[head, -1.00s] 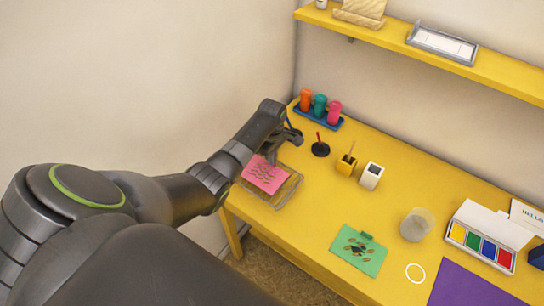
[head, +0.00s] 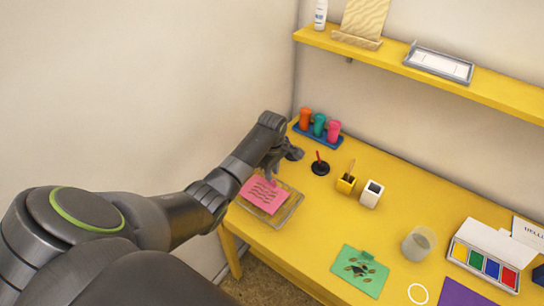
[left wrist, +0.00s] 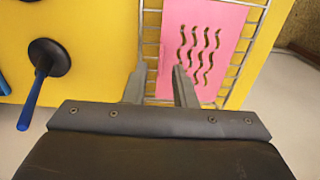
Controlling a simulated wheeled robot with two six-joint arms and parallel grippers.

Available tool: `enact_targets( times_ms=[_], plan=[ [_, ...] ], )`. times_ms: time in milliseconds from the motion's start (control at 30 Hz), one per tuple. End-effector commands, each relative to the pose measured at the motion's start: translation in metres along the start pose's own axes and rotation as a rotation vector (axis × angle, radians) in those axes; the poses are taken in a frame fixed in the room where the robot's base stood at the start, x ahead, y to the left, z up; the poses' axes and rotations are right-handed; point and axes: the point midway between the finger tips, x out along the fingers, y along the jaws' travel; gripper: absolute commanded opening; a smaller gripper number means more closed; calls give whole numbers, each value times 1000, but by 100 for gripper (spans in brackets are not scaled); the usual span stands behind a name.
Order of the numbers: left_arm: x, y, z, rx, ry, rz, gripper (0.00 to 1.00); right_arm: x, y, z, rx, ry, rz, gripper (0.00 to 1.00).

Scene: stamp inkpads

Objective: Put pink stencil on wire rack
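The pink stencil (head: 264,194) with wavy cut-outs lies on the wire rack (head: 289,212) at the left end of the yellow table. In the left wrist view the stencil (left wrist: 208,45) lies flat over the rack's wires (left wrist: 152,32). My left gripper (head: 282,160) is above the table just behind the rack. My right gripper is not in view.
Stamp holders or bottles in a blue tray (head: 318,135), a black stand (head: 320,167), a yellow cup (head: 346,184) and a white cup (head: 371,194) stand nearby. A green stencil (head: 360,271) lies farther right. A shelf (head: 490,93) runs above.

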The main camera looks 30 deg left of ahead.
Motion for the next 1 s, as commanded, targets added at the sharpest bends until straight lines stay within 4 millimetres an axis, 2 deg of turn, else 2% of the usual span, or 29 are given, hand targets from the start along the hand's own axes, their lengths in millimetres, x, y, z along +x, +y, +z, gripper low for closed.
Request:
enact_targets(
  times_ms=[200,433,600,1000],
  plan=[
    [-49,1,-1,1,2,6,24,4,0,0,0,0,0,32],
    [-85,1,-1,0,1,2,24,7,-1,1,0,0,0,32],
    [-94,0,0,0,1,0,24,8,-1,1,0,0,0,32],
    [-95,0,0,0,0,0,24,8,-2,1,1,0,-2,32]
  ],
)
